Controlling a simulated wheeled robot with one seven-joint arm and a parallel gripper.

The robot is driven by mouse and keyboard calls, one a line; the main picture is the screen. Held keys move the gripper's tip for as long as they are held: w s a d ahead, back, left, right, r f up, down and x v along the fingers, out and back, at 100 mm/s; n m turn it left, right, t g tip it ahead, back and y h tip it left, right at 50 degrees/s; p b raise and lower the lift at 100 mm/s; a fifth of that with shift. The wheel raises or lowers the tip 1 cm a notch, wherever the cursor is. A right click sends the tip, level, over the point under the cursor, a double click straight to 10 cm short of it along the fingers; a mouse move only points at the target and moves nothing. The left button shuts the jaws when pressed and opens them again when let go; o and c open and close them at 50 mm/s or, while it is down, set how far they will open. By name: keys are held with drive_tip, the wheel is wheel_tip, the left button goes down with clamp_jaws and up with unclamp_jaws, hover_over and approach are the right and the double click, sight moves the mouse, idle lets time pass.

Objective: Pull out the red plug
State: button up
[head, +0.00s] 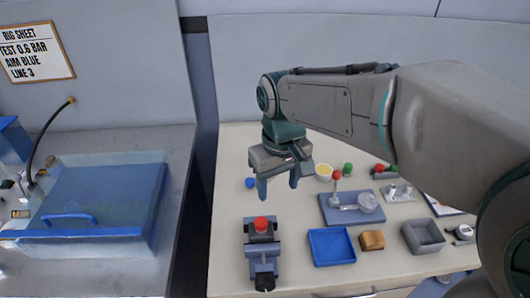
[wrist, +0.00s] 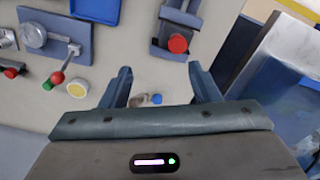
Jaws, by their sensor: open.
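The red plug (head: 261,224) sits on top of a dark blue-grey vise-like fixture (head: 263,252) at the left front of the bench. In the wrist view the red plug (wrist: 178,43) shows on the fixture (wrist: 172,18), at the top and right of centre. My gripper (head: 278,190) is open and empty, fingers pointing down, above the bench and behind the plug. In the wrist view its fingertips (wrist: 160,70) are spread apart with the plug beyond them, not between them. How the plug seats in the fixture cannot be seen.
A small blue cap (head: 250,183) lies behind the fixture. A blue plate with a red-knobbed lever (head: 336,201), a blue tray (head: 331,246), a tan block (head: 371,240) and a grey bin (head: 422,237) stand to the right.

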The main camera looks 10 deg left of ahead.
sight(261, 221)
drive_tip(key=shift+n, duration=0.6)
drive_tip(key=a+f, duration=0.1)
drive_tip(key=f, duration=0.3)
drive_tip(key=a+f+p, duration=0.1)
drive_tip(key=f, duration=0.3)
drive_tip(key=a+f, duration=0.1)
drive_tip(key=f, duration=0.3)
drive_tip(key=shift+a+f+p, duration=0.3)
drive_tip(key=shift+a+f, duration=0.05)
drive_tip(key=c, duration=1.1)
drive_tip(key=shift+o, duration=0.9)
drive_tip(key=shift+r, duration=0.4)
drive_tip(key=shift+s+r+p, duration=0.1)
drive_tip(key=shift+r+p, duration=1.65)
drive_tip(key=shift+r, duration=0.35)
